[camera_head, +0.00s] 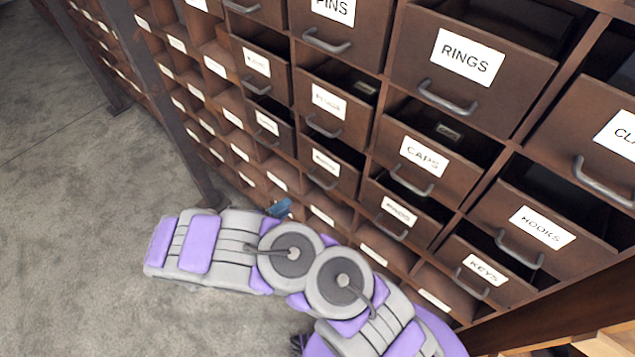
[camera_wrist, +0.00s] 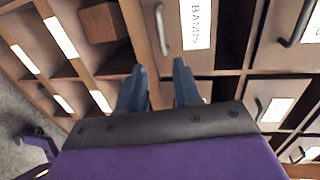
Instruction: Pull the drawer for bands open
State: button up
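In the wrist view a brown drawer front carries a white label (camera_wrist: 195,24) that reads sideways, like "BANDS" or "HANDS". Its grey bar handle (camera_wrist: 161,30) is beside the label, ahead of my fingertips and apart from them. My gripper (camera_wrist: 158,72) has two blue-grey fingers spread apart with nothing between them. In the head view my gripper (camera_head: 280,208) is a small blue shape low in front of the cabinet, partly hidden by my arm. Small drawers with blurred labels (camera_head: 324,160) are above and right of it; I cannot tell which one is for bands.
The wooden cabinet has other drawers, including RINGS (camera_head: 448,75), CAPS (camera_head: 425,155), HOOKS (camera_head: 542,225) and KEYS (camera_head: 484,269); several have visible gaps above their fronts. Open cubbies line the left and bottom. A dark post (camera_head: 165,100) stands left. Grey floor (camera_head: 80,180) is clear at left.

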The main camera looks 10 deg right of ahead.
aim_at(318, 181)
jog(key=b+x, duration=0.3)
jog(key=x, duration=1.3)
jog(key=shift+w+d, duration=0.15)
jog(key=shift+d, duration=0.05)
jog(key=shift+c, duration=0.2)
grip_shut()
